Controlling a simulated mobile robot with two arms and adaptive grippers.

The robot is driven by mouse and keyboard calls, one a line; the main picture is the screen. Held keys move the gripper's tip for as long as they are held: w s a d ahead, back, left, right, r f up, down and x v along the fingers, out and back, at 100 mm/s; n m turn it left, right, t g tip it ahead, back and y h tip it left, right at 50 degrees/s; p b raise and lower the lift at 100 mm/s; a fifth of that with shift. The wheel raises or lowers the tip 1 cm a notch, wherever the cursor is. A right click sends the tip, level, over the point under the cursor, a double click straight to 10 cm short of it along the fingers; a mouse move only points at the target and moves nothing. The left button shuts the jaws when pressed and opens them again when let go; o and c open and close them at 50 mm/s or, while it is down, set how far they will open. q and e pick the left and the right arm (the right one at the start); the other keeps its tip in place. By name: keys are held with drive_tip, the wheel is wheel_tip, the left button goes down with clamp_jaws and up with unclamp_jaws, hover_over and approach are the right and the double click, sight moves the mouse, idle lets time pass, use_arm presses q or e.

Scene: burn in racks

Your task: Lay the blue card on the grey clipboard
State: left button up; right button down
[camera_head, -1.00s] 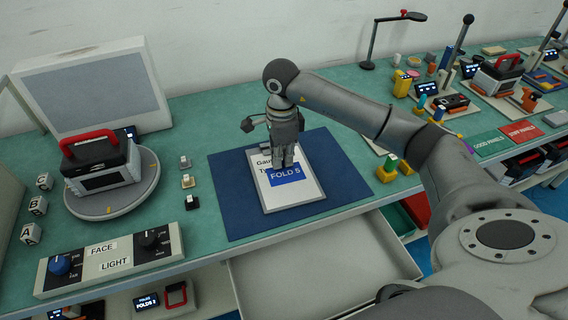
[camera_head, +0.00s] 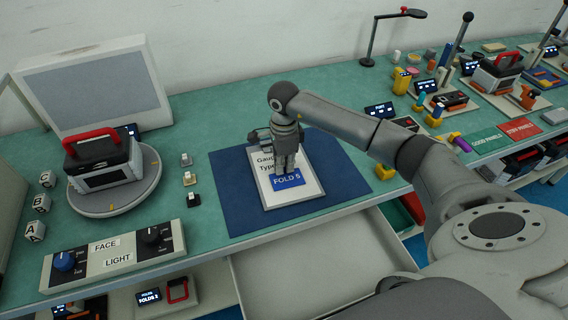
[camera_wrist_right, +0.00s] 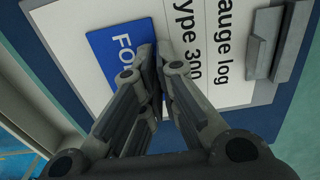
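The blue card (camera_head: 288,181), marked FOLD 5, is over the lower part of the grey clipboard (camera_head: 305,192), which holds a white sheet. The card also shows in the right wrist view (camera_wrist_right: 112,48), beside the sheet's printed text. My right gripper (camera_head: 287,170) points down over the clipboard. In the wrist view its fingers (camera_wrist_right: 160,72) are close together at the card's edge, with a sliver of blue between them. It looks shut on the card. Whether the card touches the clipboard all over cannot be told. My left gripper is not in view.
The clipboard lies on a dark blue mat (camera_head: 232,200). A control box with knobs (camera_head: 118,258) and a round turntable (camera_head: 150,180) carrying a red-handled device (camera_head: 102,165) stand left. An open drawer (camera_head: 320,265) is below the bench edge. Small fixtures crowd the right.

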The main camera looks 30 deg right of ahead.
drive_tip(key=c, duration=1.6)
unclamp_jaws()
drive_tip(key=shift+f, duration=0.1)
drive_tip(key=shift+c, duration=0.2)
drive_tip(key=shift+r+p, duration=0.3)
drive_tip(key=shift+r, duration=0.05)
wheel_tip(320, 180, up, 12)
drive_tip(key=b, duration=0.2)
drive_tip(key=shift+f, duration=0.15)
